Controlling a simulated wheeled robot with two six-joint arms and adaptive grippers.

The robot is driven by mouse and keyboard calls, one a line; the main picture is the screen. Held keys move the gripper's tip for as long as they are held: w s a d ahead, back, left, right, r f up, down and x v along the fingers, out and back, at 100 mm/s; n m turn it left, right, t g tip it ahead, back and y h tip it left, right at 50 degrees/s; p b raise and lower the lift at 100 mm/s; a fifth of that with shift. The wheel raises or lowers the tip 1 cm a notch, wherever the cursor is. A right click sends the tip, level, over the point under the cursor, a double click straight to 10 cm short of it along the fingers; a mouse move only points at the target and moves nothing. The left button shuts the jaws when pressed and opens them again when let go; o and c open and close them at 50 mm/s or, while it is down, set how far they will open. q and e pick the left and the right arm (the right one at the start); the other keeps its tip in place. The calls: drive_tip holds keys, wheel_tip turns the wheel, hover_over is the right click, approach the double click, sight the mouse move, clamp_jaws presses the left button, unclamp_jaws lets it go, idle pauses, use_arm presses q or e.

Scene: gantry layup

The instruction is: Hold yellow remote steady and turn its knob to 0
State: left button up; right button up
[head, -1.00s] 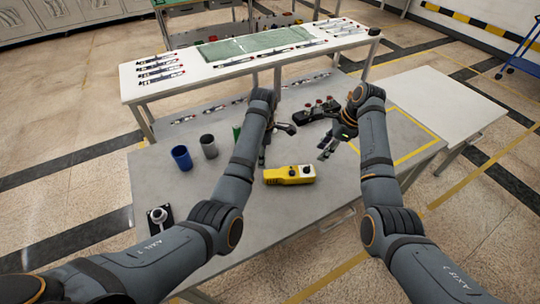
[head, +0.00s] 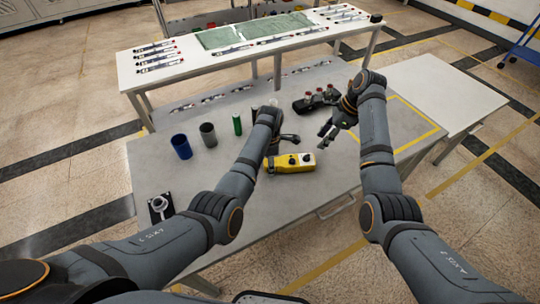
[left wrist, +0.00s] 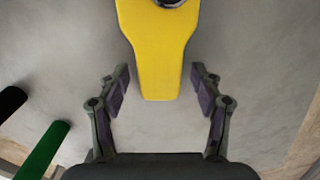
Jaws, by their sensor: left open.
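The yellow remote (head: 291,163) lies on the grey table, with a dark knob (head: 307,159) near its right end in the head view. My left gripper (head: 272,158) is at the remote's left end, partly hidden by its own arm. In the left wrist view the left gripper (left wrist: 160,95) is open, its fingers on either side of the remote's narrow end (left wrist: 158,70) with gaps on both sides. The knob shows only partly at the top edge there, and its setting cannot be read. My right gripper (head: 328,131) is above the table, right of and beyond the remote, its fingers apart and empty.
A blue cup (head: 181,147), a grey cup (head: 208,135) and a green cylinder (head: 237,125) stand left on the table. A dark holder with red-topped items (head: 314,101) is behind my right gripper. A small device (head: 160,207) is at the front left. The table's front right is clear.

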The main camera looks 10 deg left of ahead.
sight(307, 155)
use_arm(q)
drive_tip(key=shift+f, duration=0.15)
clamp_jaws()
use_arm(e)
drive_tip(key=shift+o, duration=1.3)
drive_tip(key=a+f+m, duration=0.1)
drive_tip(key=f+m, duration=0.1)
drive_tip(key=f, duration=0.1)
drive_tip(key=a+f+m+t, duration=0.1)
drive_tip(key=f+m, duration=0.1)
drive_tip(key=f, duration=0.1)
drive_tip(key=a+f+m+t, duration=0.1)
drive_tip(key=f+m, duration=0.1)
drive_tip(key=f, duration=0.1)
drive_tip(key=shift+s+a, duration=0.1)
drive_tip(key=shift+a, duration=0.15)
